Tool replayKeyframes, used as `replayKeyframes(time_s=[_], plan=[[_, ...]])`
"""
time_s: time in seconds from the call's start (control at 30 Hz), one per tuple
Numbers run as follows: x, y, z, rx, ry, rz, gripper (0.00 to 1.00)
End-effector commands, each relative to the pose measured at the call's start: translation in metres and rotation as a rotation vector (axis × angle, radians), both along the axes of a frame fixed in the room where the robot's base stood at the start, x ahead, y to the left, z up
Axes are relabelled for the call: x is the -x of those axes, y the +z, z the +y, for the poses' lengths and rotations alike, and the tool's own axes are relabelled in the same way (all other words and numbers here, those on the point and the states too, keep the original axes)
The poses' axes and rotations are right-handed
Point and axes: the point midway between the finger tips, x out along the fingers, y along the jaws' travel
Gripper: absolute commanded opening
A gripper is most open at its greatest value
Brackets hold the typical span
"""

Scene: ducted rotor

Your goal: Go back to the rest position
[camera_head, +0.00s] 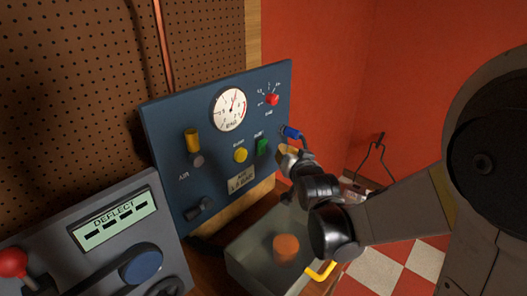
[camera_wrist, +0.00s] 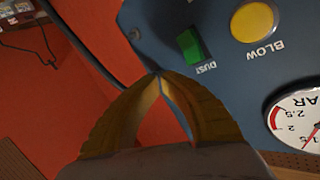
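My gripper (camera_head: 285,149) is in front of the lower right part of a blue upright panel (camera_head: 215,110) in the head view. The tips appear near the green DUST switch (camera_wrist: 193,46) and the yellow BLOW button (camera_wrist: 254,21); I cannot tell the exact gap to the panel.
A grey DEFLECT console (camera_head: 100,240) stands lower left.

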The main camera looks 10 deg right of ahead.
Motion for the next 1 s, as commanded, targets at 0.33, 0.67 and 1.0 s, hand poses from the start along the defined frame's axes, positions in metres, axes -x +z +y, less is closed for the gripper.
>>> replayKeyframes(time_s=[0.33, 0.67, 1.0], plan=[[0.065, -0.005, 0.008, 0.093, 0.046, 0.199, 0.0], [0.217, -0.045, 0.018, 0.252, 0.176, 0.557, 0.0], [0.289, -0.069, 0.021, 0.311, 0.249, 0.707, 0.0]])
